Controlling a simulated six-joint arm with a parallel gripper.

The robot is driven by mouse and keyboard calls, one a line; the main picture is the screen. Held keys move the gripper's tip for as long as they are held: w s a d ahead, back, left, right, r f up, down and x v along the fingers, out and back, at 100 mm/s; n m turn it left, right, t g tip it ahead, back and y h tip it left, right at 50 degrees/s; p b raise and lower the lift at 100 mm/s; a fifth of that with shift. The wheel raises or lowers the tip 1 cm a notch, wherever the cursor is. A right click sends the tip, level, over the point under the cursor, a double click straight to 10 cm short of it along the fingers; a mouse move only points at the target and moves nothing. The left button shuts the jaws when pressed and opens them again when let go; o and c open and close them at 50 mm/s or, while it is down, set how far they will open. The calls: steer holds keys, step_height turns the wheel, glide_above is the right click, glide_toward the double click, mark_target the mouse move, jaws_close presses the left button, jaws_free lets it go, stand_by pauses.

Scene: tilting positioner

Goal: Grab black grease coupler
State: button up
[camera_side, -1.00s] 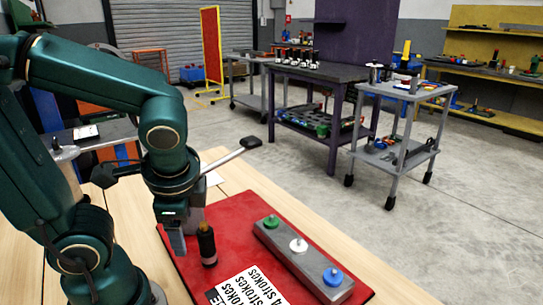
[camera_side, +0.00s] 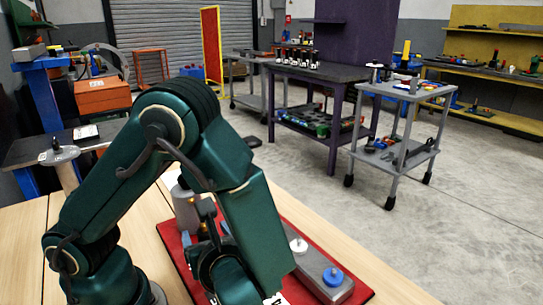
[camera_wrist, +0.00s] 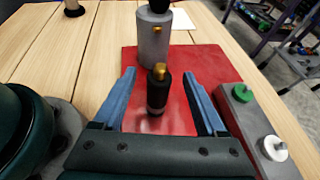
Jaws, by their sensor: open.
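The black grease coupler (camera_wrist: 157,95), a dark cylinder with a brass tip, stands upright on the red mat (camera_wrist: 205,62) in the wrist view. My gripper (camera_wrist: 160,78) is open, its two blue fingers on either side of the coupler in the picture, with gaps on both sides. I cannot tell whether the fingertips are level with it or above it.
A grey cylinder (camera_wrist: 153,42) with a brass fitting stands just beyond the coupler. A grey block on the right carries a green knob (camera_wrist: 241,93), a white knob (camera_wrist: 272,148) and a blue knob (camera_side: 333,277). Bare wooden table (camera_wrist: 60,55) lies to the left.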

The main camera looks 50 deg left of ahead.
steer(key=shift+x, duration=2.35)
jaws_close()
